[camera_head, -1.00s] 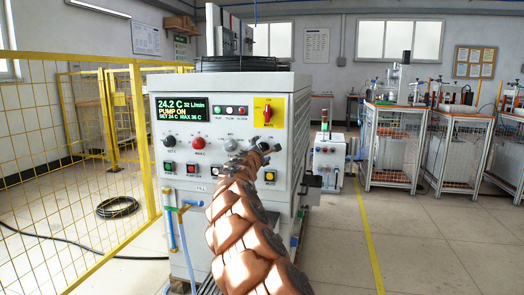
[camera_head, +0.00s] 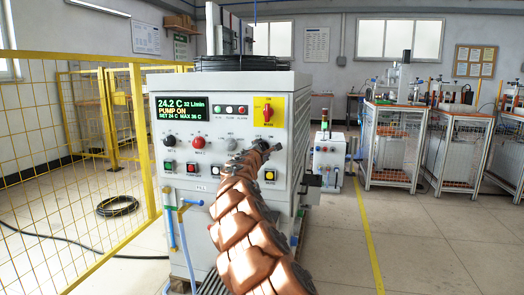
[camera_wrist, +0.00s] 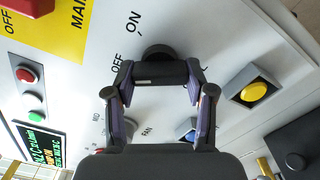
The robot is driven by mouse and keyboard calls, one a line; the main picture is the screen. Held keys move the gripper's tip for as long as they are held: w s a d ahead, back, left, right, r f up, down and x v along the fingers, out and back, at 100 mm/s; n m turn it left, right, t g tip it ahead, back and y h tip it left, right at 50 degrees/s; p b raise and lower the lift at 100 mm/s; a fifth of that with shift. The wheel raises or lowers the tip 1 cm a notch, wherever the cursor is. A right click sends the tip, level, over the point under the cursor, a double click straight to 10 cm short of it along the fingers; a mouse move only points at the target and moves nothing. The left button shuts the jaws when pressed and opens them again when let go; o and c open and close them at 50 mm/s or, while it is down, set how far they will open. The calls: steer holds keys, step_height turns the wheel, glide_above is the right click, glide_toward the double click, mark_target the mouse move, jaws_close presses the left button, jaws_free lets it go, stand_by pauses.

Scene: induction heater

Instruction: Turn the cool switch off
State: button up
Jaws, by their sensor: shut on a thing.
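The cool switch is a black rotary knob (camera_wrist: 157,52) on the white panel of the cabinet, with OFF and ON printed beside it in the wrist view. A dark bar-shaped handle (camera_wrist: 160,73) spans the space between my fingertips. My gripper (camera_wrist: 160,84) is shut on this handle, with one purple-padded finger at each end. In the head view my gripper (camera_head: 262,146) is at the right part of the panel, and my arm hides most of the switch. I cannot tell exactly which label the handle points to.
A yellow push button (camera_wrist: 254,91) and a blue button (camera_wrist: 187,129) are close to my fingers. The red main switch on its yellow plate (camera_head: 275,118) is above. A lit display (camera_head: 182,107) reads PUMP ON.

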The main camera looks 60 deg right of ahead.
steer(key=shift+c, duration=1.4)
steer(key=shift+f+m+b, duration=0.25)
steer(key=shift+m+b, duration=0.15)
steer(key=shift+b, duration=0.55)
steer(key=m+b, duration=0.2)
steer(key=shift+b, duration=0.4)
steer(key=shift+r+m+b, duration=0.25)
steer(key=shift+m+b, duration=0.2)
steer(key=shift+m, duration=0.15)
steer(key=o, duration=1.2)
steer(key=shift+c, duration=0.2)
steer(key=shift+a+r, duration=0.1)
steer(key=shift+a, duration=0.05)
